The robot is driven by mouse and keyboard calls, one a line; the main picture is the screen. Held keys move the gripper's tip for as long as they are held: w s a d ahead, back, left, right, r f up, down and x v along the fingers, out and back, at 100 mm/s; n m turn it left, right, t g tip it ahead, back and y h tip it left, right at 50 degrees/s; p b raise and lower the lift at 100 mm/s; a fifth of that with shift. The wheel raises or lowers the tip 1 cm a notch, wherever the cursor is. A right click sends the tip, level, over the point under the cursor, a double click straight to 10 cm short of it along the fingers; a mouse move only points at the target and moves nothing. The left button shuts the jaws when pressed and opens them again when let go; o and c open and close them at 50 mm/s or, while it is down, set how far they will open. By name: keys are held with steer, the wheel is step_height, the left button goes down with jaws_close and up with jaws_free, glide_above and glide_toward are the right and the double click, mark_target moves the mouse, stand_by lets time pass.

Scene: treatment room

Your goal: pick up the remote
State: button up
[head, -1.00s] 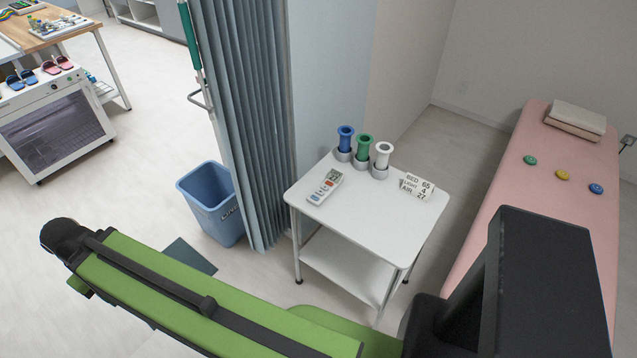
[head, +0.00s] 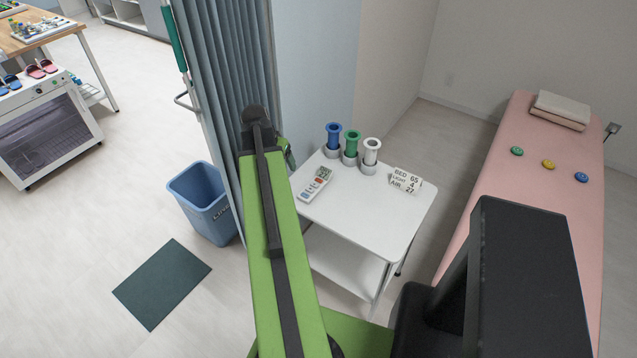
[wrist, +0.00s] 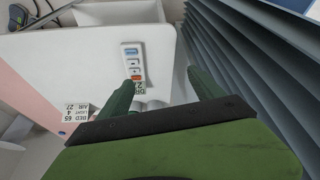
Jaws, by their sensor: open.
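The remote (head: 314,185) is white with a small display and blue and orange buttons. It lies on the near left part of the white cart top (head: 375,222). In the wrist view the remote (wrist: 133,62) lies between and beyond my fingers, nearer the left one, which overlaps its display end. My gripper (wrist: 162,84) is open and empty, its dark green fingers spread wide. I cannot tell how high the gripper is above the cart top.
Blue, green and white holders (head: 352,146) stand at the cart's back edge, beside a sign block (head: 405,181). A pleated curtain (head: 228,90) hangs close on the left, also close in the wrist view (wrist: 245,65). A blue bin (head: 203,203) and pink bed (head: 520,200) flank the cart.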

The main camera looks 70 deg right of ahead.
steer(key=s+d+m, duration=0.3)
steer(key=s+d, duration=0.3)
steer(key=s, duration=0.2)
steer(key=b, duration=1.2)
glide_above(319, 179)
steer(key=a, duration=0.2)
steer(key=shift+g, duration=0.3)
steer(key=f, duration=1.1)
steer(key=shift+w+d, duration=0.1)
steer(key=shift+w, duration=0.1)
steer(key=shift+r+p, duration=0.1)
steer(key=shift+p, duration=0.25)
steer(key=b+x, duration=0.4)
steer(key=shift+a+f+b, duration=0.25)
steer(key=shift+f+b, duration=0.1)
steer(key=shift+f, duration=0.15)
steer(key=shift+s+d+f+b, duration=0.1)
steer(key=shift+d+f+b, duration=0.1)
steer(key=shift+f+b, duration=0.1)
steer(key=shift+r, duration=0.2)
steer(key=c, duration=1.6)
